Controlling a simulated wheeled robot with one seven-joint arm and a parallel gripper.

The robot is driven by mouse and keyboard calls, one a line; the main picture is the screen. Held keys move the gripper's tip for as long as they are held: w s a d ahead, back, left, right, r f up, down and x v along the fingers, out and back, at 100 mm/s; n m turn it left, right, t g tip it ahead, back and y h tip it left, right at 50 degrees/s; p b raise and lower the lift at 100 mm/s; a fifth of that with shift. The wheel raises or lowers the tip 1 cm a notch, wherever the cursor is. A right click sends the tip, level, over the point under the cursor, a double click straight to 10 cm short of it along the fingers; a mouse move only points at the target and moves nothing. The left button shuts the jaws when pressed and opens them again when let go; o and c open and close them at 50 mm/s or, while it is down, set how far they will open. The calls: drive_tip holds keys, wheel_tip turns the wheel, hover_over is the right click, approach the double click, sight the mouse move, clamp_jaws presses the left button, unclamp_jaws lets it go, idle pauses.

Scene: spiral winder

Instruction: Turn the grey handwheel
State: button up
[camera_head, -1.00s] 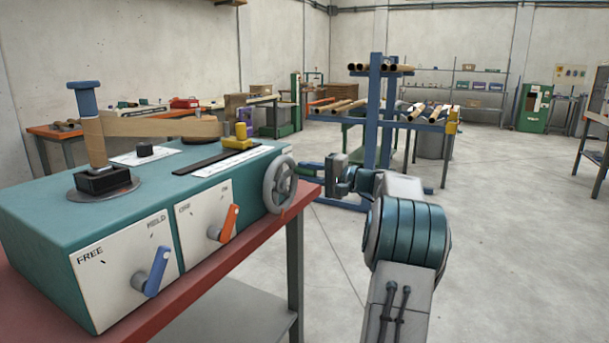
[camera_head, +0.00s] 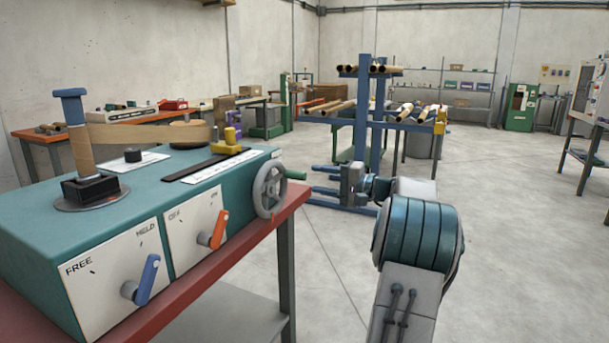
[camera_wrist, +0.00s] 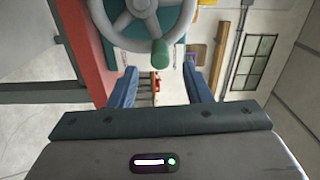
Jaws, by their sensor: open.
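The grey handwheel (camera_head: 270,190) is on the right end of the teal machine (camera_head: 150,190). A green crank knob (camera_head: 296,174) sticks out from its rim toward the right. In the wrist view, the handwheel (camera_wrist: 140,12) is partly cut off at the top, with the green knob (camera_wrist: 160,54) pointing toward me. My gripper (camera_head: 314,180) is to the right of the wheel, facing it. In the wrist view, my gripper's (camera_wrist: 160,88) two blue fingers are wide apart, with nothing between them. The knob lies ahead of the gap between them, and no contact shows.
The machine stands on a red-topped bench (camera_head: 215,260). A blue lever (camera_head: 145,275) and an orange lever (camera_head: 218,230) are on its front. A blue rack with tubes (camera_head: 372,120) stands behind my arm. The floor to the right is open.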

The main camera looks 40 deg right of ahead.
drive_tip(key=v, duration=0.7)
drive_tip(key=shift+p, duration=0.45)
drive_tip(key=shift+a, duration=0.1)
